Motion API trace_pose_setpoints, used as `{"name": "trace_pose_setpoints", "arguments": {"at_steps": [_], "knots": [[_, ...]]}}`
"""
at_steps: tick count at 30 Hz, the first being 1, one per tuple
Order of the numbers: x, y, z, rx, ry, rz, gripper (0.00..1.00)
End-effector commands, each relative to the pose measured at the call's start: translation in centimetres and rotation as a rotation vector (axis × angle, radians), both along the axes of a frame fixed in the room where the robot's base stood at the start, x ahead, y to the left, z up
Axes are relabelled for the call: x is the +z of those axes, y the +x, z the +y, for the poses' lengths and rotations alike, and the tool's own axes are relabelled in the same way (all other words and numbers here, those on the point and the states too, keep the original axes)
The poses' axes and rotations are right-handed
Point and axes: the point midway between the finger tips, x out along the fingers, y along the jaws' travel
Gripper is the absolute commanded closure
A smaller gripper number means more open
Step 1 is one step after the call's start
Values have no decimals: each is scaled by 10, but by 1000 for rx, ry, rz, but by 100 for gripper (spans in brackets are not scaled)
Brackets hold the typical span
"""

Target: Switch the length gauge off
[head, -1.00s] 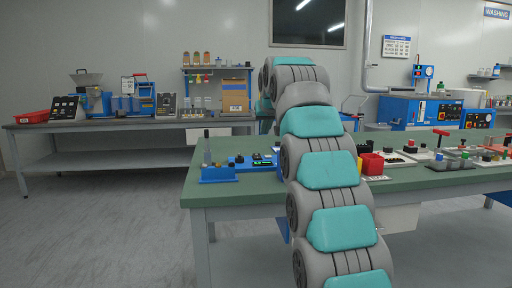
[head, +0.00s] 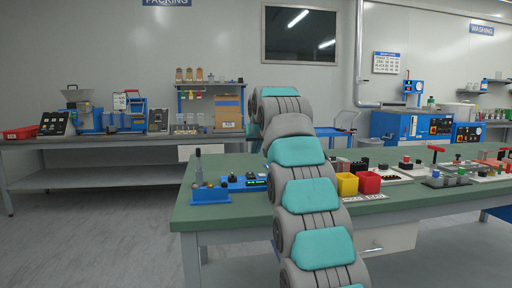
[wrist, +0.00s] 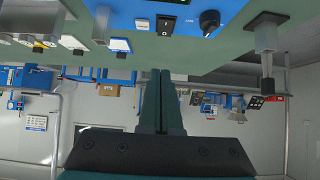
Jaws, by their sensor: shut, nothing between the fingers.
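A blue control box (head: 240,184) with a small lit green display lies on the green bench, just left of my arm in the head view; I take it for the length gauge, though no label is readable. In the wrist view the blue panel (wrist: 182,20) shows upside down at the top, with a black rocker switch (wrist: 166,25) and a round black knob (wrist: 209,20). The rocker's position cannot be read. My gripper (wrist: 160,74) is shut and empty, with its fingertips apart from the panel. In the head view my arm hides the gripper.
A blue stand with a dark upright post (head: 210,195) is at the bench's left corner. A yellow bin (head: 347,184) and a red bin (head: 369,182) stand right of my arm. Several more devices fill the bench's right side. The floor at left is clear.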

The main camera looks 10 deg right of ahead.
Motion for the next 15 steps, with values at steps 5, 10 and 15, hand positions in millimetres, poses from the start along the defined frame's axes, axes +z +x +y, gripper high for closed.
{"name": "trace_pose_setpoints", "arguments": {"at_steps": [5, 10, 15], "knots": [[-16, 21, 0, 0, 0, 1, 100], [-27, 36, 0, 0, 0, -2, 100], [-36, 47, 0, 0, 0, 1, 100]]}}
